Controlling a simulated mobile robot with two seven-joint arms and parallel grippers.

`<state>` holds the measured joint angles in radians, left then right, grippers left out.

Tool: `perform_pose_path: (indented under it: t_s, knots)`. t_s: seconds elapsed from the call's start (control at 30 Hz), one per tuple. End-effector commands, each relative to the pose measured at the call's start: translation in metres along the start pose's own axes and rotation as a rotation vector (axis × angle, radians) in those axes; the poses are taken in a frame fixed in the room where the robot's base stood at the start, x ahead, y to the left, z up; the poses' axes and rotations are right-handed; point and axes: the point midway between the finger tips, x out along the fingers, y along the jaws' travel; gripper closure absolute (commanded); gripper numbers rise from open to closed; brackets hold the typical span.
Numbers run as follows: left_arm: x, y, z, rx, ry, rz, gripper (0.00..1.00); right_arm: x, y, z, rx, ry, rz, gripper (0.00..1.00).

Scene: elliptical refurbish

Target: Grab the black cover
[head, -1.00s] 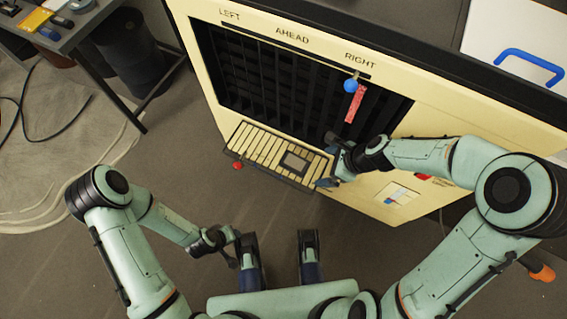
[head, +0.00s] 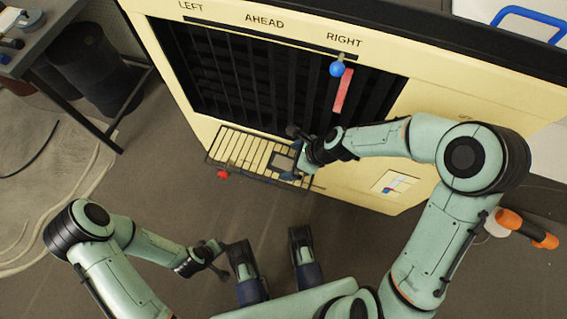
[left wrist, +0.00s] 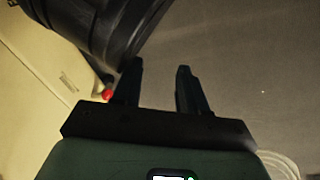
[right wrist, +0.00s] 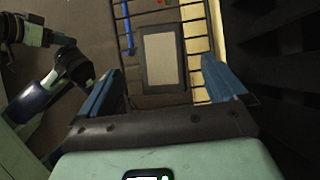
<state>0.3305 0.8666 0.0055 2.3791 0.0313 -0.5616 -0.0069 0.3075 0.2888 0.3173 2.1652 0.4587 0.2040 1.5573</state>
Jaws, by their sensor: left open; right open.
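A large black slatted panel (head: 230,75) fills the front opening of a cream cabinet; I cannot tell whether this is the black cover. Below it a wire rack (head: 238,150) sticks out, with a pale plate in a dark frame at its right part; the plate also shows in the right wrist view (right wrist: 160,60). My right gripper (head: 292,153) is open over the rack's right part, its fingers on either side of the plate in the right wrist view (right wrist: 162,72), holding nothing. My left gripper (head: 222,260) is open and empty at the lower left, away from the cabinet (left wrist: 158,70).
The cabinet (head: 430,105) carries LEFT, AHEAD and RIGHT labels, a blue knob (head: 337,69) and a red strip (head: 342,92). A red piece (head: 222,174) shows by the rack. A table (head: 50,40) stands upper left. The floor before the cabinet is mostly clear.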

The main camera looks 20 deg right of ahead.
Motion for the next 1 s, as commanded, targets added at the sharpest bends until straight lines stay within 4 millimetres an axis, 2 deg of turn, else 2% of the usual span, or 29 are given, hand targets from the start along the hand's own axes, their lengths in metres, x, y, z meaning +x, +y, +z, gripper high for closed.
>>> perform_pose_path:
  t_s: [0.03,0.2,0.47,0.7,1.0]
  knots:
    - [0.007,-0.005,0.007,-0.005,-0.022,-0.009,0.57,0.010,0.000,-0.002,-0.001,0.000,0.003,0.02]
    - [0.019,-0.020,0.025,-0.022,-0.083,-0.037,0.57,0.034,-0.001,-0.002,-0.001,0.000,0.004,0.02]
    - [0.019,-0.022,0.029,-0.025,-0.094,-0.041,0.57,0.037,-0.002,-0.001,-0.001,0.000,-0.001,0.02]
    - [0.019,-0.022,0.028,-0.025,-0.093,-0.041,0.57,0.037,-0.002,-0.002,0.000,0.000,0.000,0.74]
    - [0.018,-0.021,0.028,-0.024,-0.090,-0.040,0.57,0.036,-0.002,0.000,-0.001,0.000,-0.001,0.75]
